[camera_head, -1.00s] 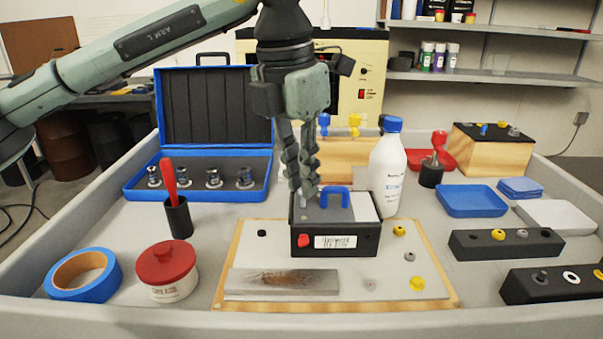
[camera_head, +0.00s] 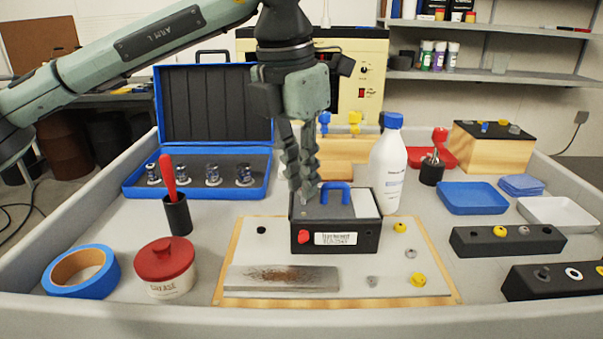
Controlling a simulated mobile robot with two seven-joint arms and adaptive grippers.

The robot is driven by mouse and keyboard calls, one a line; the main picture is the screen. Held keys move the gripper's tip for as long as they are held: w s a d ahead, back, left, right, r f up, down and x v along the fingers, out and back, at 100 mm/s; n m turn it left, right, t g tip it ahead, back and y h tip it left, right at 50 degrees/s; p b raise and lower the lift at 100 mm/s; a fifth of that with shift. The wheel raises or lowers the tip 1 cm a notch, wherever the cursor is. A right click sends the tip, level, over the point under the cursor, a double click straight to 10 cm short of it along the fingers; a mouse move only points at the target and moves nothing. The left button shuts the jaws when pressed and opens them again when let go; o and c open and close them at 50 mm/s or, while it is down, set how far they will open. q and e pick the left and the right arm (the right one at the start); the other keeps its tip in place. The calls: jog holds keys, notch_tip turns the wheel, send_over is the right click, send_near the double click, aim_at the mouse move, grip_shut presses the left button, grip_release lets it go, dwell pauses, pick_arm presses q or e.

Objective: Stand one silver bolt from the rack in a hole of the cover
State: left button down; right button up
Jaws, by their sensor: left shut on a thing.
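I cannot tell whether the bolt is in a hole or just above the top. The black rack (camera_head: 507,243) at the right holds a yellow bolt (camera_head: 500,231) and a silver bolt (camera_head: 522,231). My right gripper is not in view.
A white bottle (camera_head: 387,170) stands close behind the box on the right. A metal bar (camera_head: 282,281) lies in front on the wood-edged board (camera_head: 385,292). A black cup with a red-handled tool (camera_head: 177,215) and a red-lidded jar (camera_head: 166,268) stand left.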

pick_arm(q)
jog(key=shift+f, duration=0.3)
jog(key=c, duration=1.5)
grip_release()
jog(key=shift+o, duration=0.2)
jog(key=shift+r, duration=0.1)
notch_tip(320, 180, up, 12)
jog(key=s+a, duration=0.1)
jog(key=shift+s+a, duration=0.15)
